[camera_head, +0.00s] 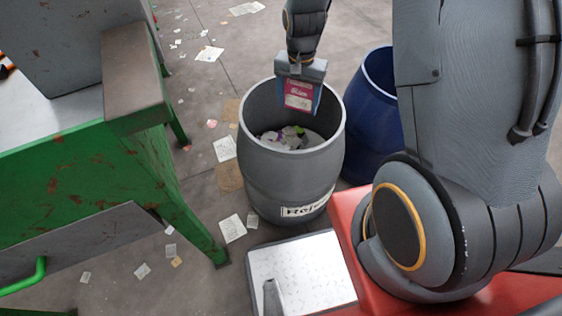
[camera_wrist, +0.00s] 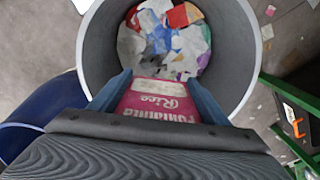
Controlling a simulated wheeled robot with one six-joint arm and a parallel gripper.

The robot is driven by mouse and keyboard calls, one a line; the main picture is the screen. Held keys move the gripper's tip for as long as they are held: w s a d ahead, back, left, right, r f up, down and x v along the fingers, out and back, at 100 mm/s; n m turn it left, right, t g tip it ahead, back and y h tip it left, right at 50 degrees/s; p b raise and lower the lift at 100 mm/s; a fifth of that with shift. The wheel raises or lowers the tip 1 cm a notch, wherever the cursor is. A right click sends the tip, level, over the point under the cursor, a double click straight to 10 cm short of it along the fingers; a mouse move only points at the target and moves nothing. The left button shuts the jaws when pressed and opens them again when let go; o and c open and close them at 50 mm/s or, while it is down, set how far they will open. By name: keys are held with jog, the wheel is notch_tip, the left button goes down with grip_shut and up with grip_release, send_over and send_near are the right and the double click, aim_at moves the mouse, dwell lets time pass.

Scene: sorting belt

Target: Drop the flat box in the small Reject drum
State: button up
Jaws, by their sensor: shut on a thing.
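The flat box (camera_head: 298,95) is pink and white with printed lettering, and it also shows in the wrist view (camera_wrist: 158,100). My gripper (camera_head: 301,88) is shut on it, with a blue finger on each side. The box hangs over the mouth of the grey Reject drum (camera_head: 290,176), inside the rim outline as seen from the head camera. The drum's label is partly readable on its front. In the wrist view the drum's rim (camera_wrist: 251,50) surrounds the box's far end, and crumpled waste lies at the bottom. The box's upper part is hidden by my gripper.
A blue drum (camera_head: 372,135) stands close to the right of the grey drum. A green-framed bench (camera_head: 90,175) with a grey top stands at the left. Loose papers (camera_head: 225,148) lie on the floor between bench and drum.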

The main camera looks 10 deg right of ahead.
aim_at(299, 93)
notch_tip(299, 93, down, 5)
jog(key=b, duration=0.4)
jog(key=shift+r, duration=0.15)
jog(key=o, duration=1.1)
jog(key=shift+o, duration=0.2)
jog(key=shift+r+p, duration=0.5)
jog(key=shift+r, duration=3.45)
